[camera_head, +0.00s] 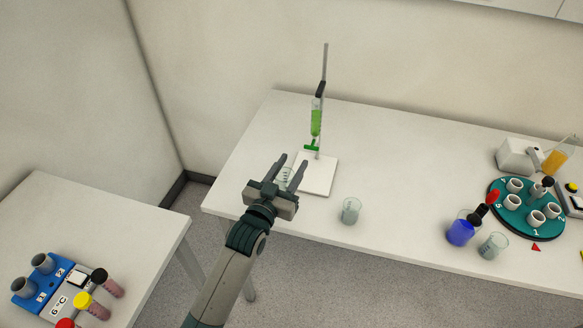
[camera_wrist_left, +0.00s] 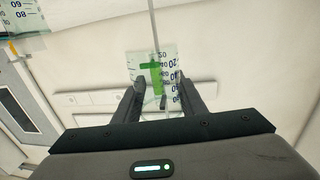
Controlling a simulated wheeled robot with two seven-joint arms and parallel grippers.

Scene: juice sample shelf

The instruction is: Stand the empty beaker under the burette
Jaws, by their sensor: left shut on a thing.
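My left gripper (camera_head: 289,163) reaches over the table's left part and is shut on a clear, graduated beaker (camera_head: 285,174), which looks empty. The left wrist view shows this beaker (camera_wrist_left: 139,62) between the fingertips (camera_wrist_left: 160,82), with the burette's green showing through it. The burette (camera_head: 316,122), holding green liquid, is clamped on a rod above a white stand base (camera_head: 319,182). The held beaker is left of the burette, by the base's left edge; whether it touches the table is unclear. My right gripper is not in view.
A clear beaker (camera_head: 350,212) stands right of the base. A blue-filled beaker (camera_head: 461,232), another clear beaker (camera_head: 494,246) and a teal round rack (camera_head: 526,229) are farther right. A side table (camera_head: 120,235) at left carries a blue rack (camera_head: 38,280).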

